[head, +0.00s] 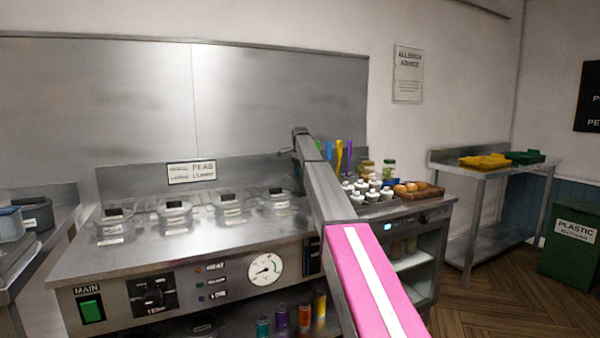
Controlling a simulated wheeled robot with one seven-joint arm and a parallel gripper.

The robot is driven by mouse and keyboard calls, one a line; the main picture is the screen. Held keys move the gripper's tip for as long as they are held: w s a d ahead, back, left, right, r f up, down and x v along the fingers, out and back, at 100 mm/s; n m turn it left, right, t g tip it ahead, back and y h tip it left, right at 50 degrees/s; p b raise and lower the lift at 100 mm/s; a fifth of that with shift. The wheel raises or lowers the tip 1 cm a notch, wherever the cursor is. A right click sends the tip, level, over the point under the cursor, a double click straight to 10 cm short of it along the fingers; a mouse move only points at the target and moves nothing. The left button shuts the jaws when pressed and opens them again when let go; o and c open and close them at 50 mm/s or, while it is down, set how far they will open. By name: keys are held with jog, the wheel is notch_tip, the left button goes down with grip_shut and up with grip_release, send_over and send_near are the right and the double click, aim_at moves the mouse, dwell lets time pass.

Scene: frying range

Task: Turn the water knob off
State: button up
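No knob that I can read as a water knob shows in the head view. The steel range (75,268) has a front panel with a black dial marked TEMP (153,293), a round white gauge (265,269) and a green MAIN switch (91,309). A dark panel (313,256) right of the gauge is partly covered by my arm. A dark round knob (424,218) sits on the unit to the right, near a small blue display (388,226). My arm crosses from the lower right up to the back of the range.
Several lidded pans (175,214) sit in the range top. White-topped containers (372,195) and a wooden tray (432,191) stand on the right unit. A side table (480,172) and a green bin (570,243) stand farther right. The wooden floor (500,290) between is clear.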

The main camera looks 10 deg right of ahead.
jog(key=shift+n, duration=0.4)
jog(key=n, duration=1.3)
jog(key=shift+n, duration=2)
jog(key=o, duration=0.9)
jog(key=shift+o, duration=0.2)
